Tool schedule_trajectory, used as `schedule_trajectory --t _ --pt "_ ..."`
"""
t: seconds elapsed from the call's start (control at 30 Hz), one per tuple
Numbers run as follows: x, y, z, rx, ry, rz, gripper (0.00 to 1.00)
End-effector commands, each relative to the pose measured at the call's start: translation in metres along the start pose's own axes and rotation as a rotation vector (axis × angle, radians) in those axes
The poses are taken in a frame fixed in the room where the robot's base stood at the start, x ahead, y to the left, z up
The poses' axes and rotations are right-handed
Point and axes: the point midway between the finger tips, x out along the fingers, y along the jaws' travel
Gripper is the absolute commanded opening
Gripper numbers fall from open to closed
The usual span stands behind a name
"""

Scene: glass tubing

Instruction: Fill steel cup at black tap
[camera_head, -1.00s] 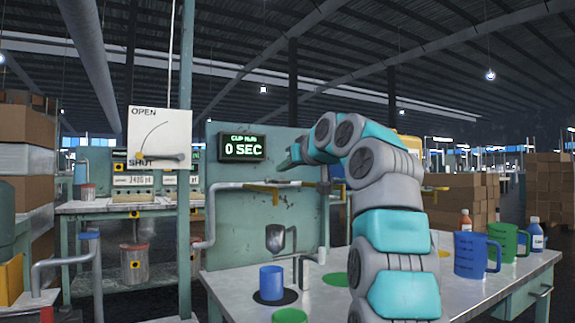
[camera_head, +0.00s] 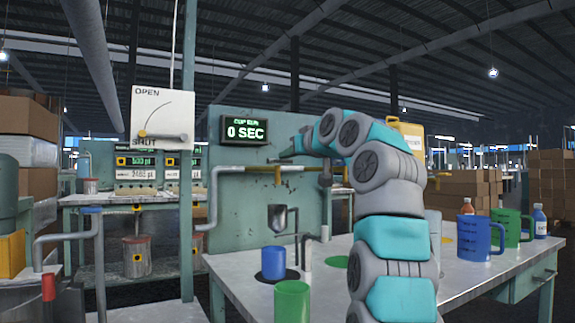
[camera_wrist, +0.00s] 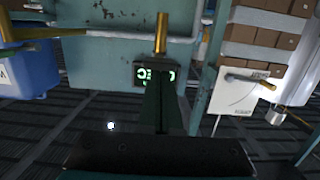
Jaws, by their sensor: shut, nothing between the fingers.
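My gripper (camera_head: 284,159) is shut and empty, raised in front of the green wall panel, close to the pipe with brass fittings (camera_head: 277,172). In the wrist view its dark fingers (camera_wrist: 160,112) are together, with a brass post (camera_wrist: 161,34) just beyond their tips. I cannot tell whether they touch. A blue cup (camera_head: 273,262) stands upright on a black disc (camera_head: 293,277). No steel cup can be made out for certain. I cannot tell which tap is black.
A display (camera_head: 246,130) reads 0 SEC. A green cup (camera_head: 291,301) stands at the bench's front. A blue jug (camera_head: 472,240), a green jug (camera_head: 508,229) and bottles stand right. An OPEN/SHUT board (camera_head: 162,117) with a lever is at left. My arm hides part of the bench.

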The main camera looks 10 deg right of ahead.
Motion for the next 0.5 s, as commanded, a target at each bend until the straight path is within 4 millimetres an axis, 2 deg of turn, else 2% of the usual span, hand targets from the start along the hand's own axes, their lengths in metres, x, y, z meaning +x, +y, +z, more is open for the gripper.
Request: schedule_trajectory --t 0.03,0.5 --pt "0.001 0.000 0.011 0.001 0.021 0.000 0.00" --pt "0.003 -0.001 0.030 0.001 0.225 -0.002 0.00"
